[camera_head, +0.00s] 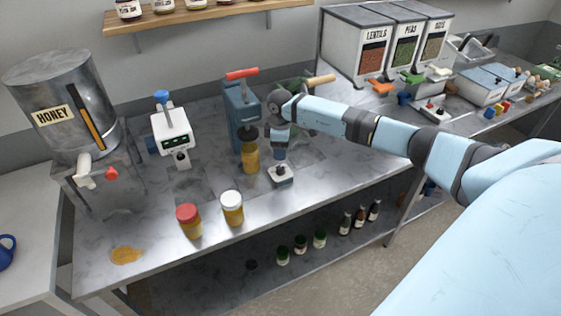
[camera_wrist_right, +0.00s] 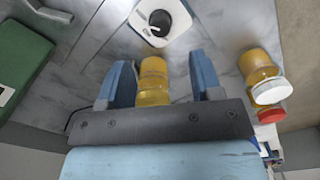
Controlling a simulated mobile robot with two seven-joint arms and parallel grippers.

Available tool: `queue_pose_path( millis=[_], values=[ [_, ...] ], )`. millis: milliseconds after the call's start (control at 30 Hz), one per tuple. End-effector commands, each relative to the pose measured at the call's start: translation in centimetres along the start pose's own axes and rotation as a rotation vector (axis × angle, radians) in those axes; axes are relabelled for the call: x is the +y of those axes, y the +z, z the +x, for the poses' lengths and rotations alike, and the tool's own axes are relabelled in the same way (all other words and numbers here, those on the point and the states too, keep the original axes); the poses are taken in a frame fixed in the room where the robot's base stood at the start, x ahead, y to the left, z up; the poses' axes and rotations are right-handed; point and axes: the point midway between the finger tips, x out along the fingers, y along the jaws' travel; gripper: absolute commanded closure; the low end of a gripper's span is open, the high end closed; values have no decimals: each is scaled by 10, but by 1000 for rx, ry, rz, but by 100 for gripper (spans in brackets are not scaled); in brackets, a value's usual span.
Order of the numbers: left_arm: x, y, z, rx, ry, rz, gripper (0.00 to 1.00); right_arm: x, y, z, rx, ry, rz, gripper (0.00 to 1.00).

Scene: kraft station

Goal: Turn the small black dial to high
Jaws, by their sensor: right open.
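A small white box with a dark dial (camera_head: 281,170) on top stands on the metal counter, right of the blue press. In the right wrist view the round black dial (camera_wrist_right: 160,19) shows near the top edge, with a pale bar across it. My right gripper (camera_head: 279,153) points down just above and behind the box, partly in line with it. In the wrist view my right gripper (camera_wrist_right: 162,75) is open, its two blue fingers apart. An amber jar (camera_wrist_right: 153,82) shows between them, but they do not visibly grip it. My left gripper is out of view.
The blue press (camera_head: 240,105) with a red handle stands left of my gripper, an amber jar (camera_head: 250,160) below it. Two lidded jars (camera_head: 232,212) stand near the front edge. A honey dispenser (camera_head: 65,105) is left; lentil, pea and other bins (camera_head: 375,45) stand behind.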

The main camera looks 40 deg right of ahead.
Motion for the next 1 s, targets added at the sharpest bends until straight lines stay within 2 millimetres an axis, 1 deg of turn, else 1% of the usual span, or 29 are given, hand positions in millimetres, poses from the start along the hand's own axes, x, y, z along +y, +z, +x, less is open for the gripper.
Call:
queue_pose_path(
  millis=[33,133,200,333,567,1000],
  values=[
    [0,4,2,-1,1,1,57,1,0,-10,2,2,-1,40],
    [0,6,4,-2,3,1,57,1,0,-28,2,3,0,40],
    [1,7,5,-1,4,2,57,1,0,-38,2,2,1,40],
    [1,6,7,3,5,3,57,0,0,-49,0,0,1,40],
    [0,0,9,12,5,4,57,0,0,-53,0,-1,1,40],
    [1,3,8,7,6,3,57,0,0,-53,0,-1,1,40]
  ],
)
